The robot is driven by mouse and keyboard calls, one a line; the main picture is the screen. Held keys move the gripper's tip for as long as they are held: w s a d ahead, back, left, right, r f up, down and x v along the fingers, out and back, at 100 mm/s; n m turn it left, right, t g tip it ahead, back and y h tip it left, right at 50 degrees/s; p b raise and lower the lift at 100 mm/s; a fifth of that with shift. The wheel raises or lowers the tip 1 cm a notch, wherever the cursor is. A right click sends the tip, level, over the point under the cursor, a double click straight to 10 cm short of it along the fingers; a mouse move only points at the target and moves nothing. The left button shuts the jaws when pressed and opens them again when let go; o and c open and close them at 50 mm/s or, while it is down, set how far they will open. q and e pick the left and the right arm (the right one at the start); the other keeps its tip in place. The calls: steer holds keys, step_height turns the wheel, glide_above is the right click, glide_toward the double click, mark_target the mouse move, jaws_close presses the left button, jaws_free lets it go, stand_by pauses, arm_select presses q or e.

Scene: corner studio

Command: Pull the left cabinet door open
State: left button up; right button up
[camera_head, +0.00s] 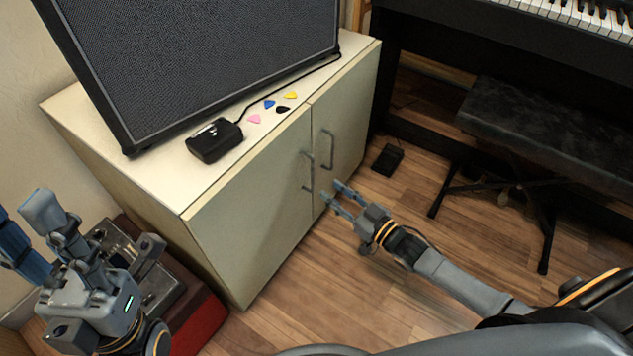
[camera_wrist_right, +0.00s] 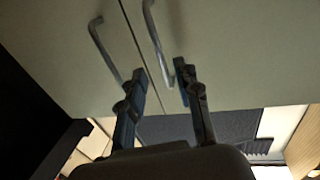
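The cream cabinet has a left door (camera_head: 250,205) and a right door (camera_head: 345,125), both shut. The left door's bar handle (camera_head: 308,172) stands by the seam, near the right door's handle (camera_head: 327,150). My right gripper (camera_head: 331,190) is open and empty in front of the doors, just right of the left handle. In the right wrist view, which looks upside down, the left handle (camera_wrist_right: 154,40) runs down between the fingertips in the picture; I cannot tell whether they surround it. My left gripper (camera_head: 28,226) looks open at the lower left.
A speaker (camera_head: 200,60), a black pedal box (camera_head: 214,140) and several coloured picks sit on the cabinet top. A red box (camera_head: 200,322) stands left of the cabinet. A piano bench (camera_head: 545,130) and a small black pedal (camera_head: 388,160) are right. Wooden floor before the doors is clear.

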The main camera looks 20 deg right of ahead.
steer(key=b+x, duration=0.2)
steer(key=x, duration=0.4)
steer(key=shift+w, duration=0.25)
steer(key=shift+a, duration=0.15)
jaws_close()
